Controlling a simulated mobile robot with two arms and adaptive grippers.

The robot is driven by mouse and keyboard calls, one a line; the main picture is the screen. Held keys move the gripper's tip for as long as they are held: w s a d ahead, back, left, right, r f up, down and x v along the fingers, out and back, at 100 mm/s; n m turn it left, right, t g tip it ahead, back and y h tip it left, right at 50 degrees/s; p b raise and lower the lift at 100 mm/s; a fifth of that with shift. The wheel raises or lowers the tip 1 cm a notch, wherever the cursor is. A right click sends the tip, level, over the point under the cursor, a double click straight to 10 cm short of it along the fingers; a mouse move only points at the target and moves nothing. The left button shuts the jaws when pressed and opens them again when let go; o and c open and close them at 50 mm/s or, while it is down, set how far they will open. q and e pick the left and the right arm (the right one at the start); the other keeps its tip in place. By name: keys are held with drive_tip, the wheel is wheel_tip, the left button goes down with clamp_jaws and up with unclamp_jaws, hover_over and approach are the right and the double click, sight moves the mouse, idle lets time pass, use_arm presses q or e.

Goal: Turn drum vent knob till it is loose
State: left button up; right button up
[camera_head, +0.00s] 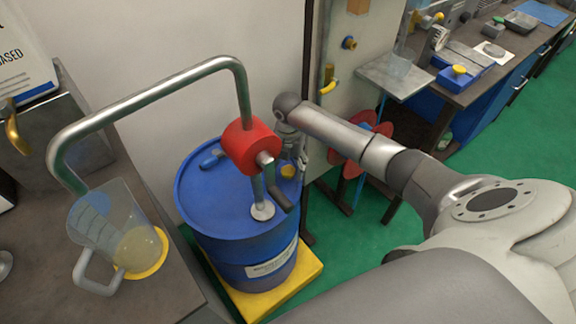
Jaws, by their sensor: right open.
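A blue drum (215,205) stands upright left of centre. On its lid, at the right side, is a small yellow knob (288,171), probably the vent knob. My right arm reaches in from the right, and my right gripper (295,155) points down at the drum's right rim, just above and beside the yellow knob. It is open; its fingers are small and partly hidden behind the red pump, so I cannot tell whether they touch the knob. My left gripper is not in view.
A red pump (250,145) with a crank rises from the lid; its bent metal pipe (150,97) arches left toward a clear jug (113,232) on a dark bench (150,300). The drum stands on a yellow base (262,298). A red wheel (348,160) stands behind my arm.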

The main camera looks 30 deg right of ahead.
drive_tip(key=shift+f, duration=0.45)
drive_tip(key=shift+c, duration=0.2)
drive_tip(key=c, duration=1)
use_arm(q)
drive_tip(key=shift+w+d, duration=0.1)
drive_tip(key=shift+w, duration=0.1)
